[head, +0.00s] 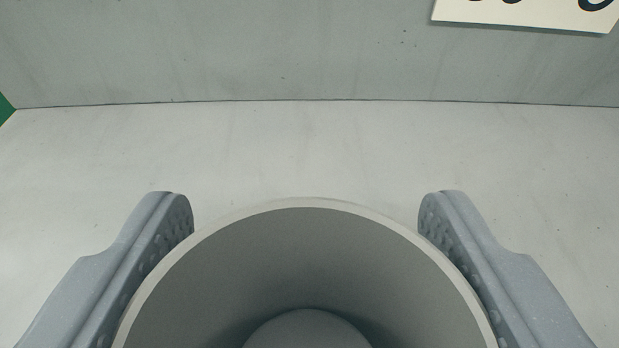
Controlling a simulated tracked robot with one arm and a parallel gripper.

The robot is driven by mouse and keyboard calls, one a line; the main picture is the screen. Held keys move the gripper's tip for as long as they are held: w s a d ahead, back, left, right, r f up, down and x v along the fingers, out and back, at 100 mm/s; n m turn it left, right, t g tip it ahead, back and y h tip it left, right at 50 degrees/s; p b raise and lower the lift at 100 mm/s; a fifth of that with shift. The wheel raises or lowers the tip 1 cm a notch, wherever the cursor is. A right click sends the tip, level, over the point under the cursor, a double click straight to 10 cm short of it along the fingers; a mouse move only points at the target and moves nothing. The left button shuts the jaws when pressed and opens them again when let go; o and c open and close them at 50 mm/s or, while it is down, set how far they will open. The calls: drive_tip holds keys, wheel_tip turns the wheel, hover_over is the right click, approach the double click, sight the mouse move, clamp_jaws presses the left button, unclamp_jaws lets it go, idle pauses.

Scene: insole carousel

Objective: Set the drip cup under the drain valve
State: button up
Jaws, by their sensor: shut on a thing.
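A grey round cup (308,203), seen from above into its open mouth, fills the bottom middle of the head view. It looks empty, and part of its round floor shows. I take it for the drip cup; its near side is cut off by the frame. My gripper (306,205) is shut on the cup, with one grey finger against its left side and one against its right. The drain valve is not in view.
A pale flat surface (300,145) lies beyond the cup and is bare. Behind it stands a grey wall (230,50), with a cream sign (530,12) bearing black marks, cut off at the upper right. A bit of green (5,108) shows at the left edge.

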drive_tip(key=shift+w+a, duration=0.3)
drive_tip(key=shift+w, duration=0.2)
drive_tip(key=shift+d, duration=0.2)
